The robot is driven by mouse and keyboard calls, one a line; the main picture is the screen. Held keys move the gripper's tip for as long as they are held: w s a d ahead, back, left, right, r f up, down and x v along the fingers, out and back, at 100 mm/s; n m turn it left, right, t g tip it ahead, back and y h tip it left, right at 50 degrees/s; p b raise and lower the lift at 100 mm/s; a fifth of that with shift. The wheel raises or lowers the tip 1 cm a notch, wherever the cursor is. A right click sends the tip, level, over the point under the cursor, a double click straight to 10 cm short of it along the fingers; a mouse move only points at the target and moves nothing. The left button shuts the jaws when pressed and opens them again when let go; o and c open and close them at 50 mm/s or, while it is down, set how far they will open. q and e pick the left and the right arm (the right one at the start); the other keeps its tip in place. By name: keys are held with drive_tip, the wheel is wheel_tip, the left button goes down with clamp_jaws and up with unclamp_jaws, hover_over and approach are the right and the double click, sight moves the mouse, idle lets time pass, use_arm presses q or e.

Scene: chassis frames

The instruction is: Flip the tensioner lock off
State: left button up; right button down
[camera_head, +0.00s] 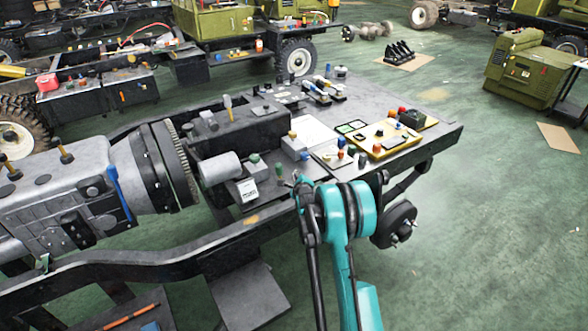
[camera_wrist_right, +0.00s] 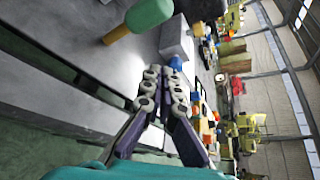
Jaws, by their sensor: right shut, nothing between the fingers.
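My right gripper (camera_head: 298,184) is at the near edge of the grey bench, its arm coming up from the bottom. In the right wrist view its fingers (camera_wrist_right: 170,74) are together, with nothing between them. A blue knob (camera_wrist_right: 175,63) shows just beyond the fingertips; I cannot tell whether they touch. A green-headed knob on a tan stem (camera_wrist_right: 149,14) stands close by on the metal surface. I cannot tell which of the small coloured knobs and switches is the tensioner lock. My left gripper is not in view.
The grey bench (camera_head: 440,133) carries a yellow-edged panel (camera_head: 403,137), small boxes and several coloured knobs. A grey cylinder (camera_head: 219,168) and a large gearbox (camera_head: 75,197) lie to the left. A green machine (camera_head: 520,66) stands at the back right. Green floor is open at right.

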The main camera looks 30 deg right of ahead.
drive_tip(key=s+a, duration=0.1)
drive_tip(key=s, duration=0.2)
drive_tip(key=s+a+p, duration=0.1)
drive_tip(key=s, duration=0.1)
drive_tip(key=shift+s+a, duration=0.15)
drive_tip(key=shift+a, duration=0.2)
